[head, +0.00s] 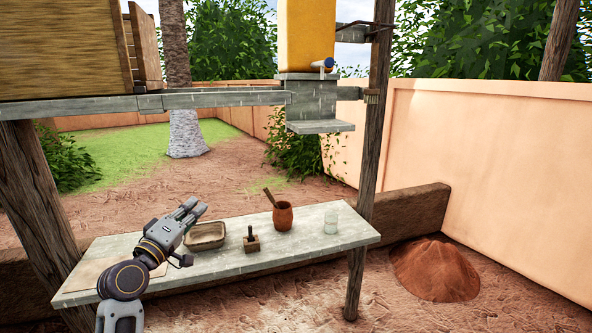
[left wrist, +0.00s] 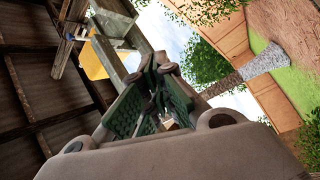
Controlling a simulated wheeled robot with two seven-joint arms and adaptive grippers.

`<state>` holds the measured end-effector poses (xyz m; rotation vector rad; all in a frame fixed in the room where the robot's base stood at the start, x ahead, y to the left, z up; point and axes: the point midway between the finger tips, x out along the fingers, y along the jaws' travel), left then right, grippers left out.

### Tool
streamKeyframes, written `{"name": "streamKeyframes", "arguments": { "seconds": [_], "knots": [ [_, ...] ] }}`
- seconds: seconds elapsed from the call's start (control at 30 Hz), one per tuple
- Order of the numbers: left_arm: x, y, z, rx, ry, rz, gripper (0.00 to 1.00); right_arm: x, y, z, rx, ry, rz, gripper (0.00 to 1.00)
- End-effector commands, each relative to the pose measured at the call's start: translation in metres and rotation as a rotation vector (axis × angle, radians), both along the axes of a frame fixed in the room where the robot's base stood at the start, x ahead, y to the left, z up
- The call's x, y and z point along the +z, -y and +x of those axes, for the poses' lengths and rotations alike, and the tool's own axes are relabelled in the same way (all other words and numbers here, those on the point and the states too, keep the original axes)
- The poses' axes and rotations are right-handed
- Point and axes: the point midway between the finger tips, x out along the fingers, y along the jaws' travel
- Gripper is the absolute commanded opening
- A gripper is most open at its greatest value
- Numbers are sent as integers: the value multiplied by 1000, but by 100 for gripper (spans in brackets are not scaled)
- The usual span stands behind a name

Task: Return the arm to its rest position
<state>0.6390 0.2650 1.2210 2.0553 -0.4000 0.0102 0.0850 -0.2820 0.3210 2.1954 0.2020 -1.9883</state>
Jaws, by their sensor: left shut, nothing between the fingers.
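My left arm comes in from the lower left of the head view, and its left gripper (head: 193,207) is over the left half of the grey table (head: 310,245). The gripper points up and to the right, shut and empty. In the left wrist view the gripper fingers (left wrist: 160,65) are together, with nothing between them. My right arm does not show in either view.
A yellow container (head: 306,38) stands on a shelf above. Wooden posts (head: 375,120) flank the table.

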Motion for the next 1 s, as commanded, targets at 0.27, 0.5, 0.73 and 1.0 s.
{"name": "streamKeyframes", "arguments": {
  "seconds": [0.27, 0.5, 0.73, 1.0],
  "knots": [
    [-103, 32, -30, -44, -225, 297, 0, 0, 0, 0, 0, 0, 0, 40],
    [-185, 49, -73, -104, -413, 538, 0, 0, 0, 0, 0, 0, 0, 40],
    [-254, 56, -127, -182, -591, 755, 0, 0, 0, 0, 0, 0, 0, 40],
    [-319, 55, -203, -296, -795, 988, 0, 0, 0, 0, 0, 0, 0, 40]
  ]
}}
